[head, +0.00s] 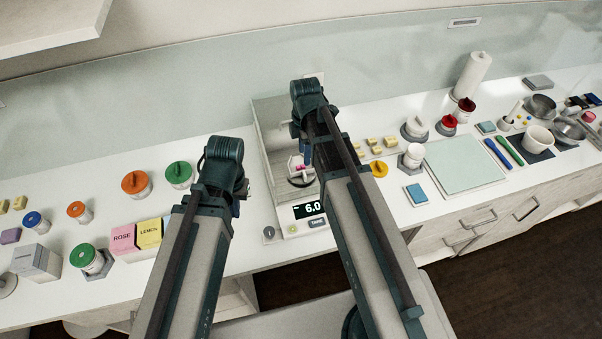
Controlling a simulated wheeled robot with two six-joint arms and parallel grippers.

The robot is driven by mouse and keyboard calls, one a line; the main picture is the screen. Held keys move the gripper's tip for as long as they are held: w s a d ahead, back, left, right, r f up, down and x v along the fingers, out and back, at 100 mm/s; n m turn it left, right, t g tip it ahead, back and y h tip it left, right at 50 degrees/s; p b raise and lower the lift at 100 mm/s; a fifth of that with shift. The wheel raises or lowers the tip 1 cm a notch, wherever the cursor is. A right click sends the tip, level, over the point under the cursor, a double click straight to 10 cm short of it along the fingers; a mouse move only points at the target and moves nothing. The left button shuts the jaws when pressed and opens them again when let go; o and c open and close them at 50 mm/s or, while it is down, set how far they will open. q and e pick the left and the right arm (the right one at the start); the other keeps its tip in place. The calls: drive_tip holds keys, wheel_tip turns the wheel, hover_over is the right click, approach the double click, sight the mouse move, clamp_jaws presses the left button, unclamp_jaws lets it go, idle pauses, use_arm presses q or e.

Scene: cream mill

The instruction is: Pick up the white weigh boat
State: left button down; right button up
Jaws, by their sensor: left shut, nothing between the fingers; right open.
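The scale (290,228) stands at the middle of the counter and its display reads 6.0. On its pan is a pale, shallow round shape (301,181), perhaps the white weigh boat, with something pink at its back edge. My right arm covers part of the scale, so I cannot make out the boat's full outline. My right gripper (305,157) is over the back of the scale, open, its fingers mostly hidden by the wrist. My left gripper (240,202) is shut and empty, left of the scale, mostly hidden behind its own arm.
Left are pink ROSE and yellow LEMON boxes (149,234) and jars with orange (135,184) and green (179,174) lids. Right are jars, a pale green mat (464,166), a paper towel roll (471,76) and bowls. The counter's front edge runs below the scale.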

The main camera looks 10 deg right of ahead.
drive_tip(key=b, duration=0.4)
hover_over(304, 173)
wheel_tip(304, 173, down, 5)
drive_tip(key=shift+r, duration=0.1)
wheel_tip(304, 173, down, 6)
drive_tip(key=b, duration=0.5)
drive_tip(key=shift+w+r, duration=0.1)
drive_tip(key=shift+r, duration=0.15)
drive_tip(key=shift+r, duration=0.1)
clamp_jaws()
